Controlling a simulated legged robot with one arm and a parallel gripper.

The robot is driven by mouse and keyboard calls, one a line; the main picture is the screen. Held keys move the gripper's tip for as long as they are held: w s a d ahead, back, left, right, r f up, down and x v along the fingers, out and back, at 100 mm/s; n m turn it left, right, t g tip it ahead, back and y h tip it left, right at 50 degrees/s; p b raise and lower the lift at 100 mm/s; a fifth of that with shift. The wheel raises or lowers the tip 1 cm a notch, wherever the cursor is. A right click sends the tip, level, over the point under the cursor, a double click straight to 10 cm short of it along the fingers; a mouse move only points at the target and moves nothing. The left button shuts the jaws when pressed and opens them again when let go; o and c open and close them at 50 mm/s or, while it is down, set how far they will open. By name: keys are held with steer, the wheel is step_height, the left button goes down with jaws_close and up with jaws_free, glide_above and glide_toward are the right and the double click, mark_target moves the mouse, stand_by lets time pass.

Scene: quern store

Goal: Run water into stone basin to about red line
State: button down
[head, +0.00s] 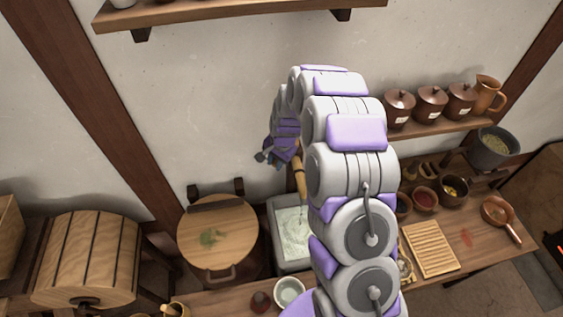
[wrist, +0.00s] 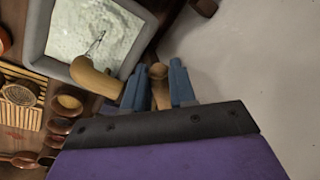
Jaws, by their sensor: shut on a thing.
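The grey stone basin (head: 276,222) stands on the counter against the wall, left of my arm. It also shows at the top of the wrist view (wrist: 148,18). Pale, rippled water covers its inside, with a thin dark streak near the spout mouth. I cannot make out a red line. A tan wooden spout (wrist: 95,78) curves over the basin's edge; it shows above the basin in the head view (head: 300,180). My gripper (wrist: 158,88), with blue fingers, is shut on a wooden tap handle (wrist: 158,71) beside the spout. My arm hides part of the basin's right side.
A round wooden lid (head: 218,235) lies left of the basin. A pale bowl (head: 289,291) stands in front. A slatted board (head: 430,248), small bowls and a copper pan (head: 500,213) are to the right. Lidded jars (head: 430,103) stand on a shelf.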

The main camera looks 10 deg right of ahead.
steer(key=shift+w+a+m+h+p, duration=0.15)
steer(key=shift+w+a+m+p, duration=0.3)
steer(key=shift+w+m, duration=0.35)
steer(key=shift+w+a+m+h+p, duration=0.1)
steer(key=shift+w+a+m+p, duration=0.2)
steer(key=shift+w+a+m, duration=0.35)
steer(key=shift+w+a+m+h+p, duration=0.15)
steer(key=shift+w+a+m+p, duration=0.2)
steer(key=shift+w+m, duration=0.5)
steer(key=shift+s, duration=0.1)
steer(key=c, duration=0.9)
jaws_free()
steer(key=shift+d, duration=0.1)
steer(key=s+r, duration=0.1)
steer(key=r, duration=0.4)
steer(key=s+r+b, duration=0.1)
steer(key=r, duration=0.5)
steer(key=s+d+r, duration=0.1)
steer(key=r, duration=0.5)
steer(key=shift+s+d, duration=0.1)
